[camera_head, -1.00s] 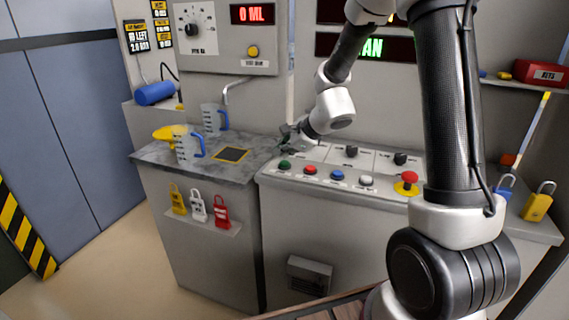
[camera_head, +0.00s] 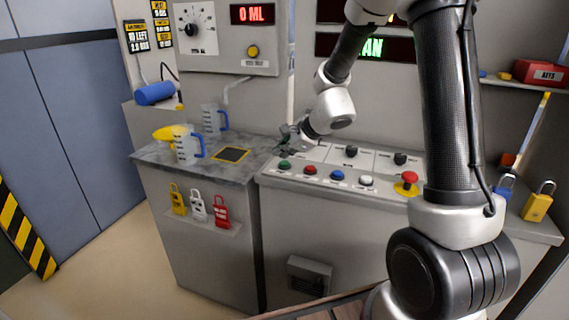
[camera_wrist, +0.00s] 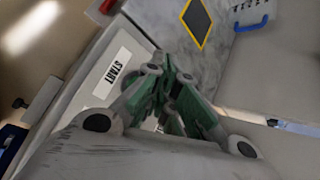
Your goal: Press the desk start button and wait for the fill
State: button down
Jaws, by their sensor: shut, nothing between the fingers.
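The green start button (camera_head: 285,165) is at the left end of the desk panel's button row in the head view. My gripper (camera_head: 287,149) is shut and empty, tilted downward just above and behind this button. I cannot tell whether it touches it. In the wrist view, my gripper's fingers (camera_wrist: 174,118) are together beside the START label (camera_wrist: 113,72); the button is not clearly visible there. The fill display (camera_head: 253,14) reads 0 ML. A clear measuring jug with a blue handle (camera_head: 186,149) stands on the grey counter (camera_head: 212,169), left of the yellow-edged dark pad (camera_head: 231,154).
The red (camera_head: 310,169), blue (camera_head: 337,174) and white (camera_head: 366,180) buttons and a red mushroom button (camera_head: 408,178) sit rightward along the panel. Another jug (camera_head: 212,119) stands farther back. A yellow funnel (camera_head: 165,134) lies at the counter's left. Padlocks (camera_head: 538,203) are at the right.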

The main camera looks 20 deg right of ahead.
aim_at(283, 164)
jog(key=shift+f, duration=0.1)
jog(key=shift+f, duration=0.3)
jog(key=shift+f, duration=0.5)
dwell(0.6)
jog(key=shift+r, duration=0.95)
jog(key=shift+r, duration=2.5)
